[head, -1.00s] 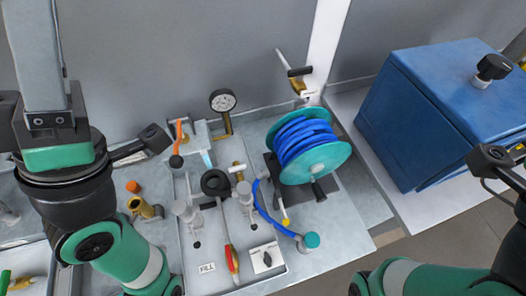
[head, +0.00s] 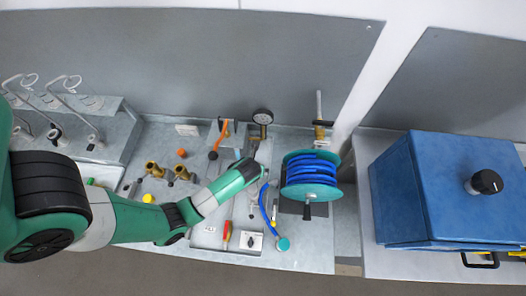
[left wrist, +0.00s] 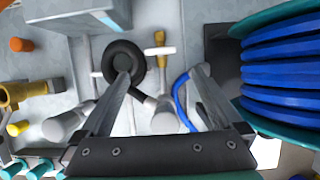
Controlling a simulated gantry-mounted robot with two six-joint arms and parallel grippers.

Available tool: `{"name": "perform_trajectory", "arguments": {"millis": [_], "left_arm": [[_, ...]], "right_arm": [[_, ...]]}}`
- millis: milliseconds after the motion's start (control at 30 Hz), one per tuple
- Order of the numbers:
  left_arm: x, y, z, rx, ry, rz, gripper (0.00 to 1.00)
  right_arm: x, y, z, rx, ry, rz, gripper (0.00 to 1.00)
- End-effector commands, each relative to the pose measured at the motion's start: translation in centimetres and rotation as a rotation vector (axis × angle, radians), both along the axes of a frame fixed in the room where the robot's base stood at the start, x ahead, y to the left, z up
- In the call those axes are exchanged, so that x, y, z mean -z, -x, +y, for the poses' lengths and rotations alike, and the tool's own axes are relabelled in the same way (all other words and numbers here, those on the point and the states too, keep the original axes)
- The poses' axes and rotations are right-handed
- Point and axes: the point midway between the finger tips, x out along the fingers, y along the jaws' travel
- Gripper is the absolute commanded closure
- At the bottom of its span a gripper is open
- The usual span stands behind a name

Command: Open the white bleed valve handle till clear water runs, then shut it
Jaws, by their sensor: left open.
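The white T-shaped handle (left wrist: 158,51) sits on a brass valve in the left wrist view, just beyond the gap between my fingertips. My left gripper (left wrist: 160,76) is open with nothing between its fingers, pointing down over the panel. A black round knob (left wrist: 122,60) is close beside its left fingertip. In the head view my left gripper (head: 256,150) is near the pressure gauge, and my arm covers much of the panel, so the handle cannot be made out there. I cannot tell whether water is running. My right gripper is not in view.
The blue hose reel (head: 312,170) stands close on the right of my left gripper. The pressure gauge (head: 263,117) is behind it. Brass fittings (head: 155,169) are to the left, and a red-handled tool (head: 227,231) lies in front. A blue box (head: 450,185) stands far right.

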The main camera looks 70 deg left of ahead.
Motion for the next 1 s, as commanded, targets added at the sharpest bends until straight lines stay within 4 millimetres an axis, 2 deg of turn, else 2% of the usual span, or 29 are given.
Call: {"name": "perform_trajectory", "arguments": {"millis": [500, 633, 900, 933, 1000], "left_arm": [[9.3, -1.9, 3.3, 0.001, -0.004, -0.002, 0.0], [10.3, -2.2, 3.7, 0.001, -0.004, -0.003, 0.0], [10.3, -2.3, 3.8, 0.003, -0.005, -0.004, 0.0], [10.3, -2.3, 3.8, 0.003, -0.005, -0.004, 0.02], [10.3, -2.3, 3.8, 0.003, -0.005, -0.004, 0.14]], "right_arm": [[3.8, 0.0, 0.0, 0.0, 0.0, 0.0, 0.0], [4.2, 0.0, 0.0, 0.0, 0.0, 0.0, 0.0], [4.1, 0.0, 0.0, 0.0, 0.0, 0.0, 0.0], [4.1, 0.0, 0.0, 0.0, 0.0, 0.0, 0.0], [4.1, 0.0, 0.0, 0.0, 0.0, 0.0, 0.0]]}}
